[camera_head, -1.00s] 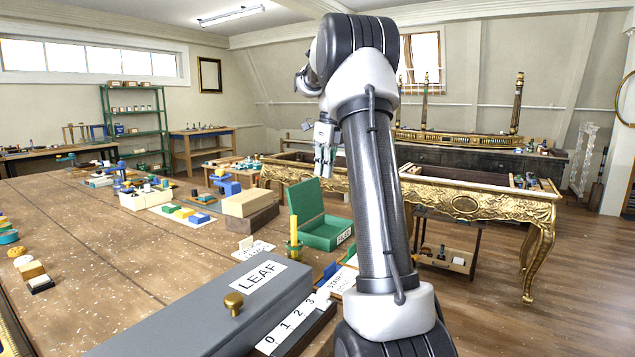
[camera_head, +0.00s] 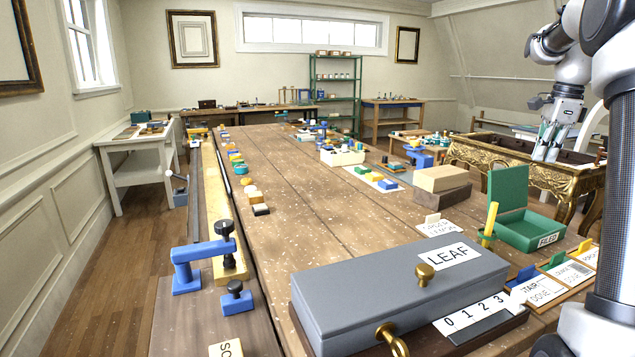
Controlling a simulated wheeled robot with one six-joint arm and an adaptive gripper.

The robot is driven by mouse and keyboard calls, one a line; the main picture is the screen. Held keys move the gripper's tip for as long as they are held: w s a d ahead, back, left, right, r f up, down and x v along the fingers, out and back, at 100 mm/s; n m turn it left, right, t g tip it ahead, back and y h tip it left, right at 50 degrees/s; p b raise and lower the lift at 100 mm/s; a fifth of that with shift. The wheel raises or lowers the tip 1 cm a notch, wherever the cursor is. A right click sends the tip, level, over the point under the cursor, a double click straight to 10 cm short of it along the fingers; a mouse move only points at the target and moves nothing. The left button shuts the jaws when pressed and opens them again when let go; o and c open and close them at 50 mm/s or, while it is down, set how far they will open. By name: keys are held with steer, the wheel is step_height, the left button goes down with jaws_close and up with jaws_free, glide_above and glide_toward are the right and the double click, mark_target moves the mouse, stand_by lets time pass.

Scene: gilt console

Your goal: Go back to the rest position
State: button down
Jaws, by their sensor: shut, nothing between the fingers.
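My gripper (camera_head: 546,153) hangs at the upper right, fingers pointing down, shut and empty. It appears in front of the gilt console (camera_head: 487,156), above the level of the workbench top, and touches nothing that I can see. My arm fills the right edge of the view, partly cut off, and hides part of the console. The open green box marked FILED (camera_head: 528,232) stands on the bench below and left of the gripper.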

steer(key=s+a+f+n+t, duration=0.1)
steer(key=s+a+f+n, duration=0.2)
steer(key=s+a+n, duration=0.8)
steer(key=s+a+f+n+t, duration=0.2)
steer(key=s+a+n, duration=0.9)
steer(key=s, duration=0.8)
steer(key=shift+a+f, duration=0.15)
steer(key=shift+f, duration=0.55)
steer(key=shift+s, duration=0.15)
